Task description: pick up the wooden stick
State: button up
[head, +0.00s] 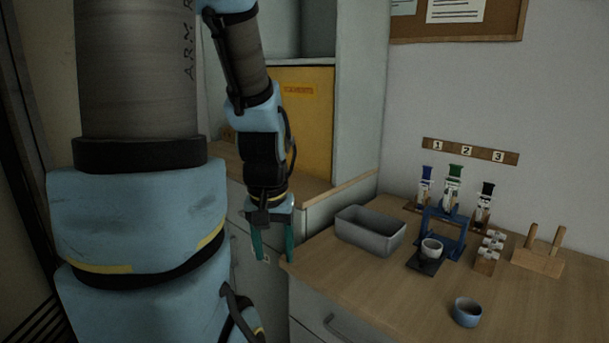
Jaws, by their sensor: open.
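Two short wooden sticks, a left one (531,235) and a right one (558,240), stand upright and slightly tilted in a light wooden block (537,262) at the right of the counter. I cannot tell which is the task's stick. My gripper (273,257) points down with its green fingers apart and nothing between them. It is at the counter's left front corner, far to the left of the sticks.
The wooden counter (400,290) holds a grey bin (370,232), a blue stand (443,228), a white cup (431,249) on a dark base, a small wooden rack (486,260) with white pieces, and a blue-grey bowl (467,312). Three coloured-top items stand by the wall. The front middle is clear.

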aim_at(557, 242)
jog(key=k+l+u, duration=0.35)
jog(key=l, duration=0.3)
jog(key=k+l+u, duration=0.35)
jog(key=k+l, duration=0.15)
jog(key=k+l+u, duration=0.35)
jog(key=k+l, duration=0.2)
